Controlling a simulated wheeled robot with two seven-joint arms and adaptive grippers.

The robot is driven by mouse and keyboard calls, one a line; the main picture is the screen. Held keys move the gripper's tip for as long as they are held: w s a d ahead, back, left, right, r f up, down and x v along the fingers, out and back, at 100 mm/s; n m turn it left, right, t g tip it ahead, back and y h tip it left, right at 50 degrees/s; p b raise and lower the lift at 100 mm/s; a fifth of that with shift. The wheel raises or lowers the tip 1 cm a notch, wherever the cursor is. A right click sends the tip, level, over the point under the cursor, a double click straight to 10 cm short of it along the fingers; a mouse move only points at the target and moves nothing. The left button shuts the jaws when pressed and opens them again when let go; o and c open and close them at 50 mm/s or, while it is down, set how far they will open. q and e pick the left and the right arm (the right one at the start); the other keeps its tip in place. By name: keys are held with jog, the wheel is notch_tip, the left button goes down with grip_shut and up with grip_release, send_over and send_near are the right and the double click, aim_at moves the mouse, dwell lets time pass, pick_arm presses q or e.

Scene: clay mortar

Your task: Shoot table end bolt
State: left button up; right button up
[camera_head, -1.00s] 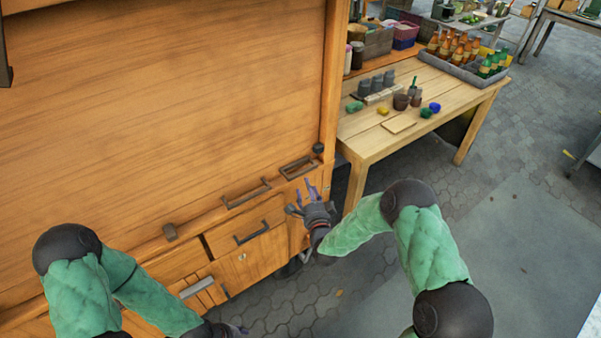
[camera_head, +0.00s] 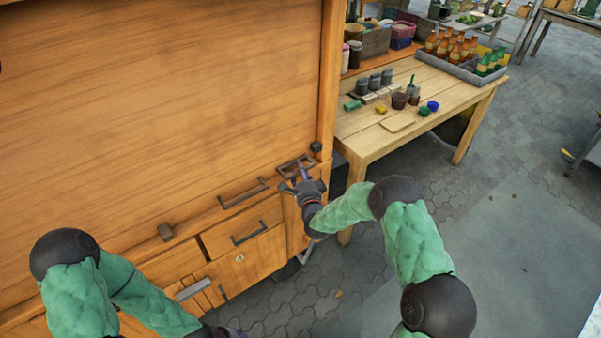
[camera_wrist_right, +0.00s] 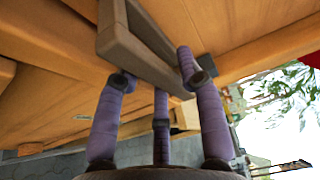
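A wooden cabinet (camera_head: 150,110) with a large plain panel fills the left of the head view. A dark rectangular loop (camera_head: 292,164) sits on its ledge at the right end, near a small dark block (camera_head: 316,147). I cannot tell which part is the bolt. My right gripper (camera_head: 303,176) is at the loop. In the right wrist view the loop (camera_wrist_right: 140,52) lies just beyond and between the spread purple fingers (camera_wrist_right: 160,78); whether they touch it is unclear. My left gripper (camera_head: 228,333) is mostly cut off at the bottom edge.
Dark bar handles (camera_head: 243,193) and (camera_head: 249,232) project from the cabinet front. A wooden table (camera_head: 440,110) with small pots and a crate of bottles (camera_head: 465,68) stands to the right. Grey paving (camera_head: 400,270) is open in front.

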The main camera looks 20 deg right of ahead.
aim_at(313, 167)
grip_shut()
jog(key=d+b, duration=0.1)
jog(key=d, duration=0.1)
jog(key=w+d+b, duration=0.1)
jog(key=shift+w+d+f+b, duration=0.1)
jog(key=shift+w+d+b, duration=0.05)
jog(key=shift+d+b, duration=0.25)
jog(key=shift+w+d, duration=0.2)
jog(key=shift+d, duration=0.35)
jog(key=shift+r, duration=0.2)
jog(key=shift+o, duration=1.2)
grip_release()
jog(key=o, duration=0.3)
jog(key=shift+w+d+f, duration=0.1)
jog(key=shift+o, duration=0.2)
